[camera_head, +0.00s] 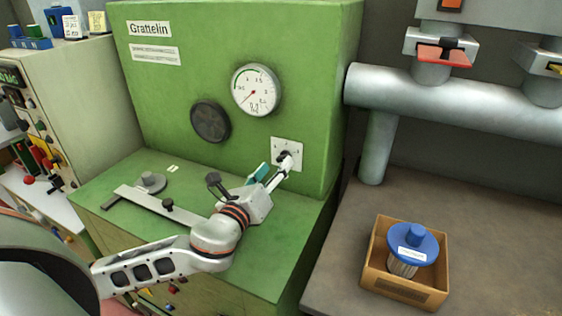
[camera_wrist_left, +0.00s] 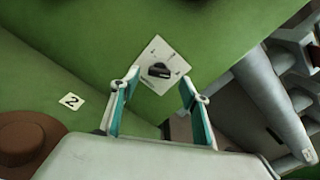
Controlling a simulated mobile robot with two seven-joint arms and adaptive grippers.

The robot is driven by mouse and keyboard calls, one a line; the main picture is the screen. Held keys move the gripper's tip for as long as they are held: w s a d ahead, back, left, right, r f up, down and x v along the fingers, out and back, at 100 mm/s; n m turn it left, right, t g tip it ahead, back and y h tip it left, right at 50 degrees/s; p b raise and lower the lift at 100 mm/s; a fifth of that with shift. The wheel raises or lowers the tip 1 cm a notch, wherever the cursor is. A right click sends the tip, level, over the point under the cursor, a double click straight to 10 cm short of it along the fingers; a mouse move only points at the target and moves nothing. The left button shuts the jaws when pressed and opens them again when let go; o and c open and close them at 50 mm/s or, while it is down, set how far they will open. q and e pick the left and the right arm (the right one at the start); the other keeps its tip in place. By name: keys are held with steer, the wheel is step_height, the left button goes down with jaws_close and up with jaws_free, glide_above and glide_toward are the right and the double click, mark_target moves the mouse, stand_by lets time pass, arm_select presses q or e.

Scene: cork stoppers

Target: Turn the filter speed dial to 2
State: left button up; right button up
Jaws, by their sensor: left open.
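The dial (camera_head: 285,156) is a small black knob on a square white plate (camera_head: 298,148) on the green machine's front face. In the left wrist view the black knob (camera_wrist_left: 159,71) sits on its white plate, with marks around it too small to read. I cannot tell which number it points to. My left gripper (camera_head: 277,167) is open and empty, just in front of the dial and partly covering it in the head view. In the left wrist view the knob shows between the two teal-lined fingers (camera_wrist_left: 160,88); touching is not clear. My right gripper is not in view.
A round gauge (camera_head: 256,90) and a dark disc (camera_head: 211,121) are on the green face above. A small card reading 2 (camera_wrist_left: 71,101) lies on the green surface. A box (camera_head: 374,279) holding a blue-topped filter (camera_head: 412,243) stands on the right bench. Grey pipes (camera_head: 440,100) run behind.

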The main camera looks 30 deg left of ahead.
mark_target(281, 159)
arm_select(q)
steer(key=shift+w+a, duration=0.15)
steer(key=shift+w, duration=1.95)
steer(key=shift+c, duration=0.4)
steer(key=c, duration=1)
steer(key=shift+c, duration=0.2)
